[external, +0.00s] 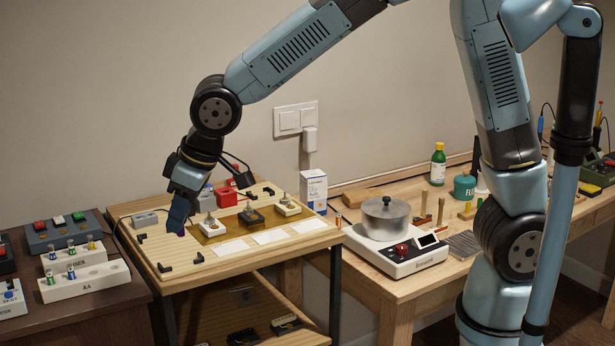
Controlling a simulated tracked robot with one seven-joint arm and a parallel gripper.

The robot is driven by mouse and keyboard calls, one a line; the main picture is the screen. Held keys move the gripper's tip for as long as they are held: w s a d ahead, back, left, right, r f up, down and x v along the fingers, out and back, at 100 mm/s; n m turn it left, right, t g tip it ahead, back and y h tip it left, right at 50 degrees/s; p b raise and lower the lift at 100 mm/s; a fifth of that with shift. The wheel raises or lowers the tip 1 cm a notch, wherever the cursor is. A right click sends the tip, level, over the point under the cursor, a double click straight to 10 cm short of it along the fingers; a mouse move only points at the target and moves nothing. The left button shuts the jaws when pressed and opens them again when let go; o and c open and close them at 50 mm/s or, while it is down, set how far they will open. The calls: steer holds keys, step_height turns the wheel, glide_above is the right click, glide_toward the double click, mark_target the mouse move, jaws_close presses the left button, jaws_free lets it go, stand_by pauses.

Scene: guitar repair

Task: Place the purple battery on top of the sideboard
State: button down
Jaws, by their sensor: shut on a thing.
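My gripper (179,222) points down over the left part of the light wooden workbench top, just above it or near its surface. It is shut on a small purple thing, the purple battery (181,232), of which only a bit shows at the fingertips. The fingers hide most of it, and I cannot tell whether it touches the board. The sideboard (112,302) appears to be the dark brown wooden top at the lower left, to the left of my gripper.
The sideboard carries a white battery rack marked AA (85,282), another rack (75,260) and a grey button box (58,232). The bench holds black corner brackets, a brass plate (212,240) and a red box (226,197). A scale with a metal pot (386,218) stands right.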

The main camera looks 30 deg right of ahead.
steer(key=shift+x, duration=0.8)
steer(key=w+a+f, duration=0.8)
steer(key=shift+w+a+f, duration=0.15)
steer(key=shift+a, duration=0.2)
steer(key=shift+w+a+f, duration=0.25)
steer(key=shift+f, duration=0.15)
steer(key=shift+w+a+f, duration=0.2)
steer(key=shift+f, duration=1.7)
steer(key=shift+f, duration=0.1)
steer(key=c, duration=1.5)
jaws_free()
steer(key=shift+o, duration=0.5)
